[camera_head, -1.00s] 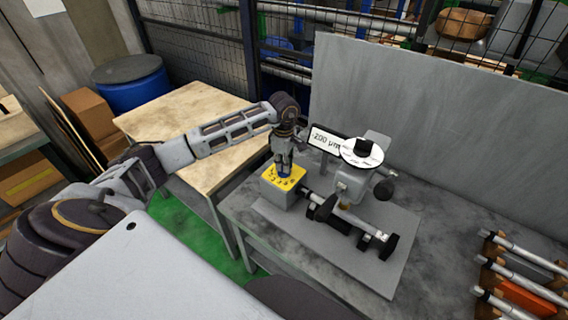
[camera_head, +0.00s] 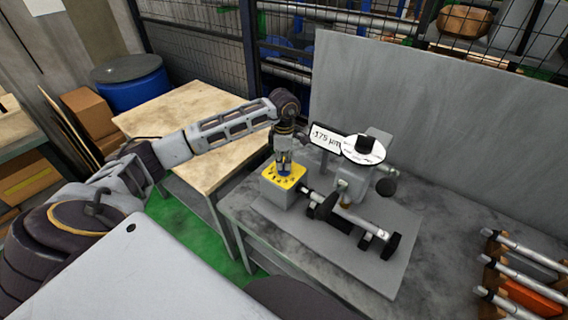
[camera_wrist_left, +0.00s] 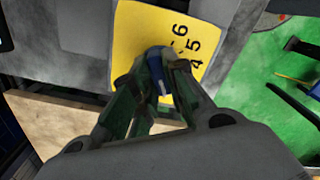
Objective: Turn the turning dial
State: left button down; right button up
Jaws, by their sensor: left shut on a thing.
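The turning dial has a yellow face with black numbers (camera_head: 296,177) on top of a grey box (camera_head: 281,194). In the left wrist view the yellow face (camera_wrist_left: 135,25) shows the numbers 4, 5 and 6. A blue knob (camera_wrist_left: 160,68) stands at its middle. My left gripper (camera_head: 285,164) points down onto the dial, and its fingers (camera_wrist_left: 158,75) are shut on the blue knob. Part of the dial face is hidden behind the fingers. A white sign (camera_head: 326,138) beside the arm reads -175 µm. My right gripper is not in view.
The cylindrical grinder (camera_head: 355,185) with its white round disc (camera_head: 363,150) stands right of the dial on a grey table (camera_head: 415,285). A rack of metal shafts (camera_head: 515,270) lies at the right. A grey panel (camera_head: 430,110) rises behind. A wooden table (camera_head: 185,115) stands to the left.

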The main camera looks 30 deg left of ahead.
pick_arm(q)
jog(key=n+b, duration=0.1)
jog(key=n, duration=0.3)
jog(key=shift+n+b, duration=0.75)
jog(key=shift+n, duration=1.45)
jog(key=c, duration=1.4)
grip_release()
jog(key=shift+c, duration=0.2)
notch_tip(320, 180, up, 12)
jog(key=shift+r, duration=0.15)
